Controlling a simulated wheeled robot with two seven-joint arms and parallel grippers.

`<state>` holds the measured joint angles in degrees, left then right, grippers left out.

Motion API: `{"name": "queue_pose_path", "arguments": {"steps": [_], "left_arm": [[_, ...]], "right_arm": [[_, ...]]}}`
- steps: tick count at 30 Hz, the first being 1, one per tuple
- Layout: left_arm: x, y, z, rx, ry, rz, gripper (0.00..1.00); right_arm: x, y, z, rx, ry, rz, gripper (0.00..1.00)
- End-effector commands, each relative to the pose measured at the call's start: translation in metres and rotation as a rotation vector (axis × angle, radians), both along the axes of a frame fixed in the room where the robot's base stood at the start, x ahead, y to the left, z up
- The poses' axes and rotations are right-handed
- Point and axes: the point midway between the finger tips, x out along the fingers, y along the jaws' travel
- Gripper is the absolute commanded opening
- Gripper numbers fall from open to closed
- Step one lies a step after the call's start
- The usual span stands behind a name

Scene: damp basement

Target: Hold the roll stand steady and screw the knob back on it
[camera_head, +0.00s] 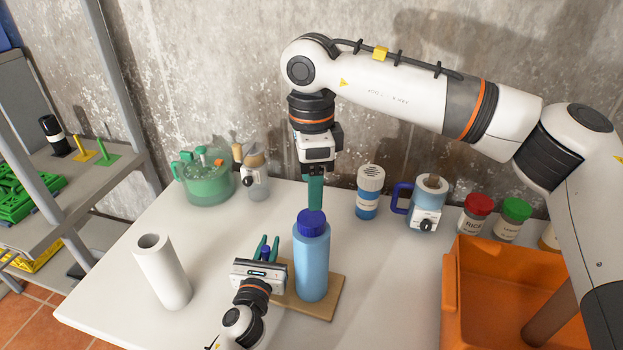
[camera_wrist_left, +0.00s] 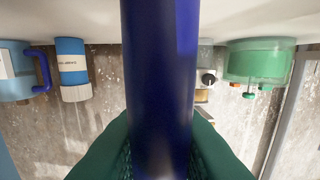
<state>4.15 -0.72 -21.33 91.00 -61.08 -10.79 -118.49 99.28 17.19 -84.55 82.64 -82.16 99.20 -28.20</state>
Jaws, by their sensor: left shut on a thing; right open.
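The roll stand has a tan wooden base (camera_head: 325,306) on the table. A tall light blue cylinder (camera_head: 311,265) stands upright over the base, with the dark blue knob (camera_head: 311,223) on its top; how firmly it sits cannot be told. My left gripper (camera_head: 265,250) is shut on a dark blue upright post (camera_wrist_left: 160,90) left of the cylinder. The post fills the middle of the left wrist view, between the green fingers. Its foot is hidden. My right gripper (camera_head: 315,208) points straight down just above the knob. Its green fingers show edge-on, with nothing visible held between them.
A white tube (camera_head: 162,272) stands at left. Behind are a green pot (camera_head: 207,182), a glass dispenser (camera_head: 255,175), a blue jar (camera_head: 369,195) and a blue-handled mug (camera_head: 427,205). An orange crate (camera_head: 468,305) takes the right front, near red- and green-lidded jars (camera_head: 475,212).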

Motion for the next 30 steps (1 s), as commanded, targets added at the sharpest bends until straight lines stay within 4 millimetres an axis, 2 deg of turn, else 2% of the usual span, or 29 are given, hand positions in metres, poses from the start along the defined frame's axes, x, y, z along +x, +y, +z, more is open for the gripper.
{"name": "queue_pose_path", "arguments": {"steps": [8, 21, 30], "left_arm": [[0.0, 0.0, 0.0, 0.0, 0.001, 0.0, 0.0], [0.0, 0.0, 0.0, 0.0, 0.001, 0.0, 0.0], [0.0, 0.0, 0.0, 0.0, 0.001, 0.0, 0.0]], "right_arm": [[0.0, 0.0, -0.006, 0.0, 0.001, -0.002, 0.64], [0.0, 0.0, -0.067, 0.0, 0.002, -0.005, 0.64], [0.0, 0.0, -0.081, 0.001, 0.0, -0.005, 0.64]]}}
